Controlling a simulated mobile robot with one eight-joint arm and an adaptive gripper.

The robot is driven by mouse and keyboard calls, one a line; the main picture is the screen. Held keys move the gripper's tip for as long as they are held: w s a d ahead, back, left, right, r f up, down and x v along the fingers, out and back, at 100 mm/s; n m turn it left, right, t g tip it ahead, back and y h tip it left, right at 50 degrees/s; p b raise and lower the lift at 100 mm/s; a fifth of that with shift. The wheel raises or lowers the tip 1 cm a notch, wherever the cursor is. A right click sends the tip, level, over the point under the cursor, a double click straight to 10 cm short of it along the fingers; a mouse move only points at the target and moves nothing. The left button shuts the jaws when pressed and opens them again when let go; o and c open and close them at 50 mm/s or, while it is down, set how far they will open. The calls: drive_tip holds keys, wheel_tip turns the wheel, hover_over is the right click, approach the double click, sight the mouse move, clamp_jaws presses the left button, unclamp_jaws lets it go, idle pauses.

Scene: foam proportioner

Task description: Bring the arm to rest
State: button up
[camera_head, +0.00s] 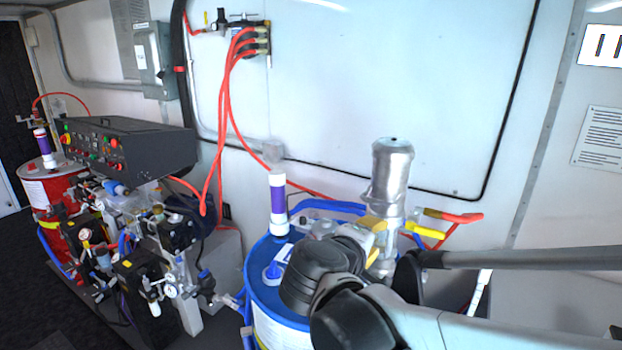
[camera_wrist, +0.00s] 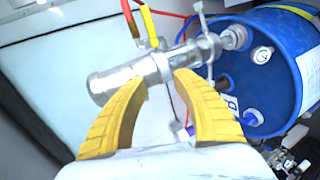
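My gripper (camera_head: 378,240) is in front of the lower part of a silver cylindrical pump (camera_head: 391,178) on the blue drum. In the wrist view, my gripper's two yellow fingers (camera_wrist: 163,80) stand apart with a gap between the tips. The silver pump (camera_wrist: 115,82) lies across the view just beyond the fingertips. I cannot tell whether a finger touches it. Nothing shows held between the fingers. My arm reaches in from the right in the head view and hides part of the drum.
The blue drum (camera_head: 262,283) carries a purple-and-white filter tube (camera_head: 278,205). Red and yellow valve handles (camera_head: 450,216) stick out right of the pump. Red hoses (camera_head: 223,110) hang from a wall manifold. A control console (camera_head: 128,145) and red drum (camera_head: 55,200) stand left.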

drive_tip(key=s+d+f+m+g+y+b, duration=0.2)
drive_tip(key=s+d+f+m+g+b, duration=0.25)
drive_tip(key=s+f, duration=0.5)
drive_tip(key=s+a+f+m+y+b, duration=0.1)
drive_tip(key=s+f+m+y+b, duration=0.4)
drive_tip(key=f, duration=0.8)
drive_tip(key=s+y+b, duration=0.1)
drive_tip(key=s, duration=0.2)
drive_tip(key=shift+s+f+b, duration=0.25)
drive_tip(key=shift+s+b, duration=0.05)
drive_tip(key=shift+b, duration=0.1)
drive_tip(key=shift+a+m, duration=0.1)
drive_tip(key=shift+m, duration=0.15)
